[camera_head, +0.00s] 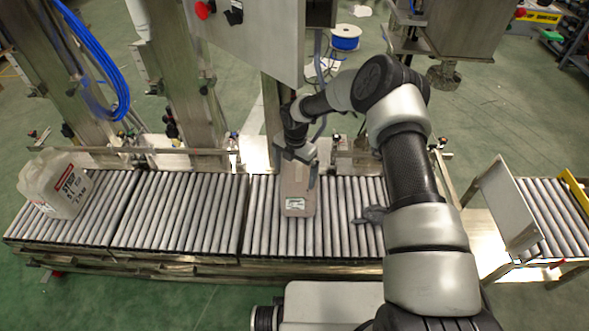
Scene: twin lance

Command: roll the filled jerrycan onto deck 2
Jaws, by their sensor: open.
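A pale translucent jerrycan (62,187) marked "STRIP 5 L" stands at the far left of the roller line, on the left roller section (100,215). A tan, box-like container (297,190) with a small white label near its front sits on the right roller section (262,225). My gripper (299,164) is open over the far end of the tan container, its fingers close to it. I cannot tell whether they touch it. The middle roller section (180,213) is bare. No deck numbers can be read, and how full either container is cannot be told.
A dark grey crumpled thing (374,214) lies on the rollers right of the tan container. Steel columns and a rail (130,150) stand along the back. A grey panel (508,218) stands before a separate roller conveyor (550,212) at the right, across a gap.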

